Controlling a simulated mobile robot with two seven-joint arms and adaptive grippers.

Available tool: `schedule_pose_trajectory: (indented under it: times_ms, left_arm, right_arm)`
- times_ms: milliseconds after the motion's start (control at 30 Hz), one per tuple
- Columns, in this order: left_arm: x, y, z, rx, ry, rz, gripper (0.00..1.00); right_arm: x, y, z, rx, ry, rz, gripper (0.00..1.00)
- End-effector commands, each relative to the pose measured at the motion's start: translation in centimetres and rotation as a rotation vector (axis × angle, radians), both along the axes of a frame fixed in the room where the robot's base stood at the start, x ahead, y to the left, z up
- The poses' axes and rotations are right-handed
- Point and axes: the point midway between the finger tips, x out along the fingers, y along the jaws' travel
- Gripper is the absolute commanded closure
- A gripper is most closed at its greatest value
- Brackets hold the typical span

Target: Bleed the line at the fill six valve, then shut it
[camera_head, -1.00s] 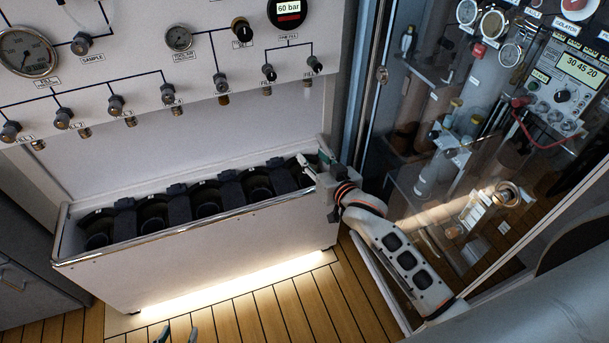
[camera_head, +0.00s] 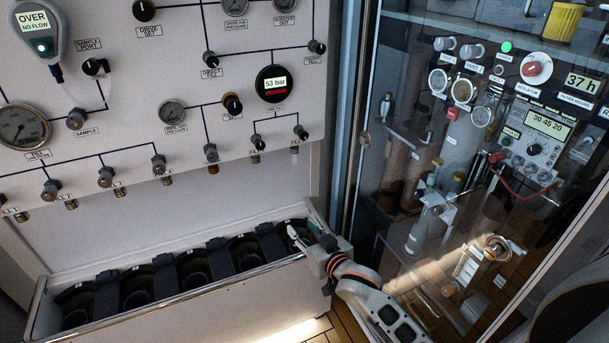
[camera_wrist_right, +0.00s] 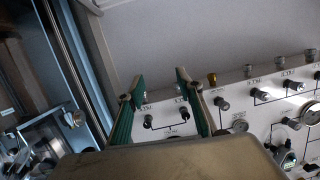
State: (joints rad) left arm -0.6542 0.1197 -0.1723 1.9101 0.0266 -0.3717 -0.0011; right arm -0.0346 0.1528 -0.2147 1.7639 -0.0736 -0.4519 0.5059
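The rightmost valve knob (camera_head: 300,132) of the fill pair, apparently fill six, is on the white panel's lower right; its label is too small to read surely. The other knob of the pair (camera_head: 257,142) is to its left. The display (camera_head: 274,84) above them reads 53 bar. My right gripper (camera_head: 303,238) is below the panel, over the right end of the trough, apart from the valves. In the right wrist view my right gripper (camera_wrist_right: 158,78) has its green-padded fingers spread, with nothing held. The pair also shows there, upside down, including the left knob (camera_wrist_right: 148,122). My left gripper is out of view.
A white trough (camera_head: 190,292) with dark round wells stands below the panel. More valves and gauges (camera_head: 172,111) fill the panel to the left. A glass-fronted cabinet (camera_head: 430,120) stands at the right. A handheld meter (camera_head: 38,30) reads OVER, NO FLOW.

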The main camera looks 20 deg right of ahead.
Motion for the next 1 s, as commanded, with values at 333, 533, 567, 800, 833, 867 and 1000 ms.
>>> schedule_pose_trajectory:
  times_ms: [333, 533, 567, 800, 833, 867, 1000]
  left_arm:
    - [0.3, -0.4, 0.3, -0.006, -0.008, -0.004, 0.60]
    - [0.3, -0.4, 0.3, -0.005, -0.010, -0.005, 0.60]
    - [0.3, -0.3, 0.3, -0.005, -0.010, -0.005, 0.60]
    - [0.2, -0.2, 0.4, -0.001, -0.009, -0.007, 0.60]
    - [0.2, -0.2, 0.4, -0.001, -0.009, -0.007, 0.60]
    - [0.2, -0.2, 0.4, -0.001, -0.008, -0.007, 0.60]
    - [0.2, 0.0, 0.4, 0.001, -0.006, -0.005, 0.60]
  right_arm:
    - [10.4, -7.3, 15.8, -0.111, -0.230, -0.076, 0.64]
    - [12.0, -8.3, 17.8, -0.124, -0.255, -0.088, 0.64]
    - [12.3, -8.3, 17.8, -0.124, -0.255, -0.087, 0.64]
    - [15.8, -8.2, 17.8, -0.123, -0.254, -0.088, 0.64]
    - [16.2, -8.2, 17.9, -0.123, -0.255, -0.088, 0.64]
    - [16.6, -8.2, 17.8, -0.123, -0.254, -0.088, 0.64]
    - [18.0, -8.2, 17.8, -0.123, -0.254, -0.088, 0.64]
